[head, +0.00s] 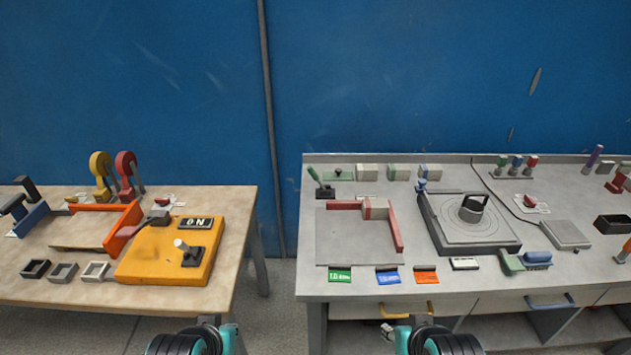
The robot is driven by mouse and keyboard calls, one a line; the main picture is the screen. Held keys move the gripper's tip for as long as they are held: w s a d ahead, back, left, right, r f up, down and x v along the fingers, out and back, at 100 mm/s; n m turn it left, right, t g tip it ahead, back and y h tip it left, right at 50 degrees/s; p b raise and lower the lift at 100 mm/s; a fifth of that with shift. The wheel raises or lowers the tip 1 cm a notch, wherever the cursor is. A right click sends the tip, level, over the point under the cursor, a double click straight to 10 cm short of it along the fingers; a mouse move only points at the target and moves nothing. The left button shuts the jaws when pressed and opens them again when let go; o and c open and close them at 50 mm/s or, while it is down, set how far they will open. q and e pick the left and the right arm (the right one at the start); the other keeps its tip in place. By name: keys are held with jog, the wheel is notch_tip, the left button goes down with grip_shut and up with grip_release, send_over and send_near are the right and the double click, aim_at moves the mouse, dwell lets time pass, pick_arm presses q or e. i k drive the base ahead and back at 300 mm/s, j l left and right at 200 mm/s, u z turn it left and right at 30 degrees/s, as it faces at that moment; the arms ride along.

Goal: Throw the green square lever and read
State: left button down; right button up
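A small green-handled lever (319,183) stands on a dark base at the back left corner of the right table. I cannot tell whether its knob is square. A smaller green-topped switch (501,165) stands beside a blue one and a red one farther right. A dark plate reading "ON" (196,223) is on the orange box (150,264) on the left table, behind a lever with a pale handle (188,249). Parts of my two arms show at the bottom edge, away from all of these.
The right table (350,288) holds a grey plate with a red angle piece (397,229), a round-topped device (470,222) and several coloured cards in front. The wooden left table (60,295) holds small trays and an orange frame. A floor gap separates the tables.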

aim_at(316, 176)
jog(key=i+z, duration=0.15)
jog(key=z, duration=0.2)
jog(key=i+z, duration=0.15)
jog(key=z, duration=0.2)
jog(key=i+j+z, duration=0.1)
jog(key=z, duration=0.25)
